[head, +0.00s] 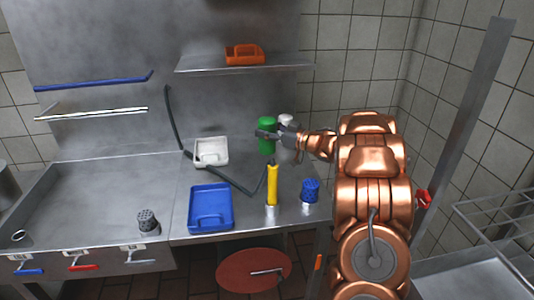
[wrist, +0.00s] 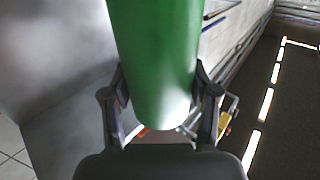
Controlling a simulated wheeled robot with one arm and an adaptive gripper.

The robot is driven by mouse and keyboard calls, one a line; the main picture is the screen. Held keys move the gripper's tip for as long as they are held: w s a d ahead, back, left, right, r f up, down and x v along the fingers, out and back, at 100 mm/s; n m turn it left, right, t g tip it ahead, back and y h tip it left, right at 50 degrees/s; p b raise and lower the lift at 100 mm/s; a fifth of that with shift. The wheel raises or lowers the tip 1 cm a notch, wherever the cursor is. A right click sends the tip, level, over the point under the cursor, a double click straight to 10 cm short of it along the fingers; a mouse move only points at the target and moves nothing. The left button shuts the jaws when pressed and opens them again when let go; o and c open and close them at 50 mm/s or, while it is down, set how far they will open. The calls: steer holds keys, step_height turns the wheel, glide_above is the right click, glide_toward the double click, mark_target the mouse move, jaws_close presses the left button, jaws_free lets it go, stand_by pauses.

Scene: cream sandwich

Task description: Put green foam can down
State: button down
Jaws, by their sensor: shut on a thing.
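The green foam can (head: 267,136) is upright near the back of the steel counter in the head view, below the wall shelf. My gripper (head: 270,135) is shut on it from the right. In the wrist view the green can (wrist: 155,60) fills the upper middle, between the two fingers of my gripper (wrist: 160,100). I cannot tell whether the can's base touches the counter.
A white can (head: 286,122) is close behind my gripper. A white tray (head: 211,152), a blue tray (head: 211,207), a yellow bottle (head: 272,186), a blue perforated cup (head: 311,190) and a grey shaker (head: 147,220) are on the counter. A dark hose (head: 225,182) crosses it.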

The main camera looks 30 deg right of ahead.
mark_target(267, 148)
steer(key=shift+f+p, duration=0.3)
steer(key=shift+f, duration=2.7)
steer(key=shift+f, duration=0.4)
